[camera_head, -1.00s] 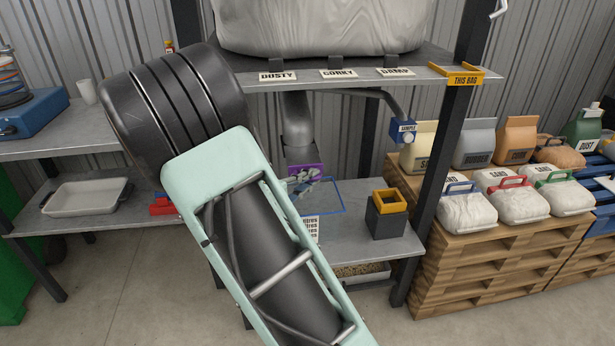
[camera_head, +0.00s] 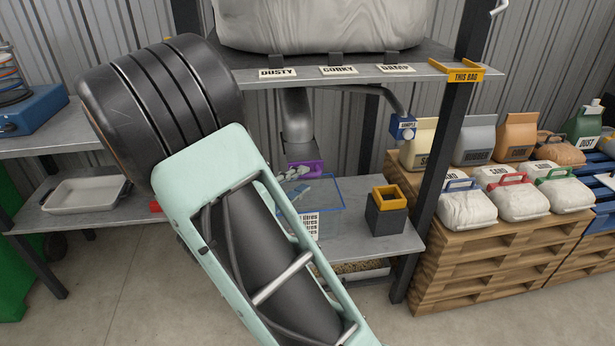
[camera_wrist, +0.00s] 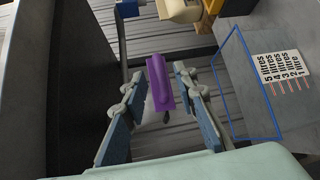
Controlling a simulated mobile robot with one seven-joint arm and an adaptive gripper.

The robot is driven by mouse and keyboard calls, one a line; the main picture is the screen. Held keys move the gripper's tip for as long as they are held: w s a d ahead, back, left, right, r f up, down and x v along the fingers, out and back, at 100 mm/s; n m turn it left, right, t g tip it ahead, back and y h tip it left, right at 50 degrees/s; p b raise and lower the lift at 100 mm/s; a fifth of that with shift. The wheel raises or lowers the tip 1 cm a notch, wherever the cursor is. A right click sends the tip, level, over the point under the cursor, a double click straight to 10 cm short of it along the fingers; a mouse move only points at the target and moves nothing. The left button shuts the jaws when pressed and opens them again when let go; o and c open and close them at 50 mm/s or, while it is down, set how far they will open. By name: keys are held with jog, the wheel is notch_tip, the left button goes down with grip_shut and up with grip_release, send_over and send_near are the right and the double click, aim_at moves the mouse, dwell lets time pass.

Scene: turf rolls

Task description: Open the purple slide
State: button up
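The purple slide (camera_head: 307,167) sits under the grey spout (camera_head: 298,122) below the upper shelf. In the wrist view the purple slide (camera_wrist: 160,84) shows as a long purple piece between my two fingers. My gripper (camera_wrist: 160,80) is open around it, with a finger on each side and what look like narrow gaps. In the head view my gripper (camera_head: 296,183) is just below and left of the slide, mostly hidden behind my arm. Whether the fingers touch the slide cannot be told for sure.
A clear blue-rimmed measuring container (camera_head: 326,206) stands below the spout, close to my fingers. A dark box with a yellow rim (camera_head: 386,212) and a blue sample box (camera_head: 402,128) are to the right. A black post (camera_head: 440,170) stands before the pallets of bags.

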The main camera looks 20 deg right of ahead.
jog(key=v, duration=0.8)
